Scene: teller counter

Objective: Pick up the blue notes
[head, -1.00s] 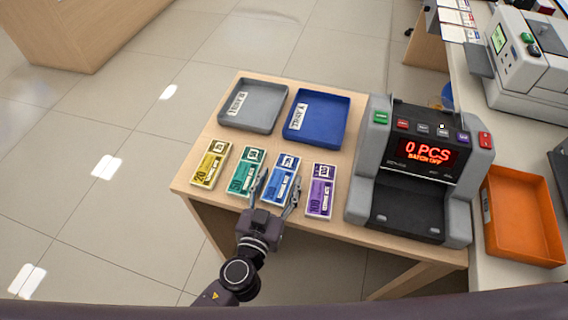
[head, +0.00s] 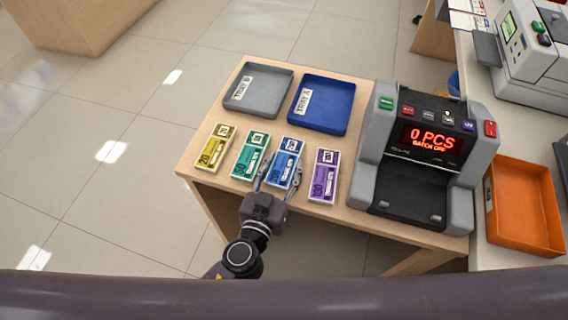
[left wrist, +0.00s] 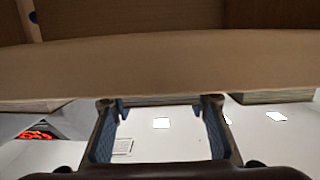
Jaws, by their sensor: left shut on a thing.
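The blue notes (head: 287,161) are a banded stack near the front edge of the small wooden table (head: 222,123), between the green notes (head: 250,157) and the purple notes (head: 324,177). My left gripper (head: 277,176) comes from the front and is shut on the blue notes, one finger on each long side. The stack still appears to be at table level. In the left wrist view my two fingers (left wrist: 160,103) stand apart on either side of the stack's thin end, beside the table edge. My right gripper is not in view.
Yellow notes (head: 215,149) lie at the left. A grey tray (head: 268,103) and a blue tray (head: 331,124) stand behind the notes. A note counter (head: 425,150) reading "0 PCS" stands at the right, with an orange tray (head: 525,244) beyond it.

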